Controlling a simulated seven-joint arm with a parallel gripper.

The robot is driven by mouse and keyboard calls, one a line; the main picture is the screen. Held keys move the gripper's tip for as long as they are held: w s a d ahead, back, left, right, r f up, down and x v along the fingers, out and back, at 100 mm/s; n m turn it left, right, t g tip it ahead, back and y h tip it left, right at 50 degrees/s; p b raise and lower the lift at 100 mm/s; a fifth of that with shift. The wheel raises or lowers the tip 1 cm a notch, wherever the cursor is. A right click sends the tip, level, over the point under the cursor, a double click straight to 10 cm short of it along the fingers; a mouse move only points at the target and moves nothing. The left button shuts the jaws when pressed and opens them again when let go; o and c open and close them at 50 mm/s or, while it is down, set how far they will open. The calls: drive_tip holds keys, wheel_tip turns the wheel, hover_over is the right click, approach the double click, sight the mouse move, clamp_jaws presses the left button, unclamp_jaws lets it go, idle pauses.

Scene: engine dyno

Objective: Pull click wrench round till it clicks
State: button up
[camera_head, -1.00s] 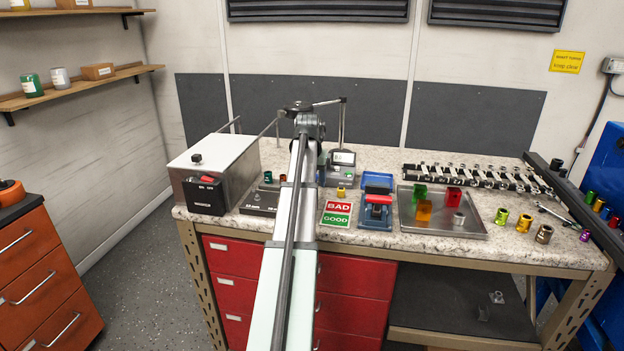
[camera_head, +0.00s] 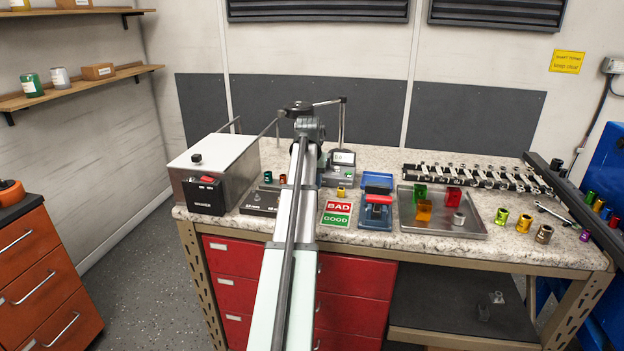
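My own arm runs from the bottom middle up over the bench, and its wrist is near the back of the bench top. My gripper is hidden behind the arm, so its fingers do not show. I cannot make out the click wrench for certain. A thin grey rod (camera_head: 265,130) slants down to the left from beside my wrist; I cannot tell whether it is part of the wrench. A grey tester with a small lit display (camera_head: 343,158) stands just right of the arm, partly covered by it.
A steel box (camera_head: 215,165) stands at left. A BAD/GOOD card (camera_head: 336,213), a blue-and-black fixture (camera_head: 376,211) and a steel tray (camera_head: 465,232) with coloured blocks lie right of the arm. A spanner rack (camera_head: 480,177) is behind; several coloured sockets stand at right.

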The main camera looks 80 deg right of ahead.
clamp_jaws()
drive_tip(key=shift+w+m, duration=0.7)
drive_tip(key=shift+w, duration=0.3)
idle(2.3)
drive_tip(key=shift+s+n, duration=0.7)
drive_tip(key=shift+s, duration=0.2)
drive_tip(key=o, duration=0.9)
unclamp_jaws()
drive_tip(key=shift+r, duration=0.15)
drive_tip(key=shift+d+r+v, duration=0.1)
drive_tip(key=shift+d+v, duration=0.2)
drive_tip(key=shift+v, duration=0.95)
drive_tip(key=shift+d+r+v, duration=0.1)
drive_tip(key=shift+d+v, duration=0.2)
drive_tip(key=shift+v, duration=0.95)
drive_tip(key=shift+d+r+v, duration=0.1)
drive_tip(key=shift+d+v, duration=0.2)
drive_tip(key=shift+v, duration=0.95)
